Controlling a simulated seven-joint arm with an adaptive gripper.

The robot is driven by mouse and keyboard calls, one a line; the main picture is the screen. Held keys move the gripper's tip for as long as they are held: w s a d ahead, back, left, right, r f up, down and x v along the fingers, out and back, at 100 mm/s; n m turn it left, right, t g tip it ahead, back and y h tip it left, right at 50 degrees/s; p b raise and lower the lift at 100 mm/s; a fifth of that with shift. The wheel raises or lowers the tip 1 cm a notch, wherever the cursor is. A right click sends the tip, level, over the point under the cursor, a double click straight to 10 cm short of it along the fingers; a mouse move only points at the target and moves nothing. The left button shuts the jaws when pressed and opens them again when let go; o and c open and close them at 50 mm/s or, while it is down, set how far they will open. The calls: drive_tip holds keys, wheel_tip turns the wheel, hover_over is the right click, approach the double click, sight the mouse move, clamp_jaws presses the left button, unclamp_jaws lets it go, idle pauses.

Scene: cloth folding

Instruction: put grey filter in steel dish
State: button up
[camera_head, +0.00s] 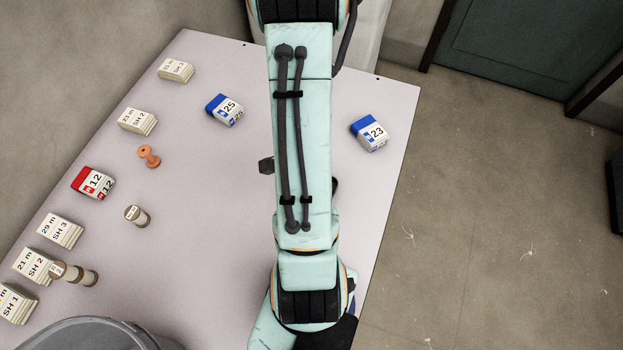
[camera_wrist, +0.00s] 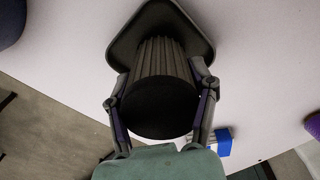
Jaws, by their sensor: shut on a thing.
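In the wrist view, my gripper (camera_wrist: 163,85) is shut around a dark grey, ribbed cylinder, the grey filter (camera_wrist: 163,60), with one finger on each side. The filter's flat black end (camera_wrist: 160,108) faces the camera. At its far end lies a dark, rounded-square, plate-like shape (camera_wrist: 188,22); I cannot tell whether it is the steel dish or part of the filter, or whether the two touch. In the head view my arm hides the gripper and filter. A large grey round rim (camera_head: 95,335) shows at the bottom left, cut off by the frame.
The pale table (camera_head: 215,180) has stacks of labelled cards along its left edge, a red-and-white box (camera_head: 93,183), two blue-and-white boxes (camera_head: 225,110) (camera_head: 369,133), an orange spool (camera_head: 149,156) and wooden reels (camera_head: 137,216).

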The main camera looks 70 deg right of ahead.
drive_tip(key=shift+f, duration=0.6)
drive_tip(key=o, duration=1.2)
drive_tip(key=shift+f, duration=0.1)
wheel_tip(320, 180, up, 12)
drive_tip(key=shift+r, duration=0.15)
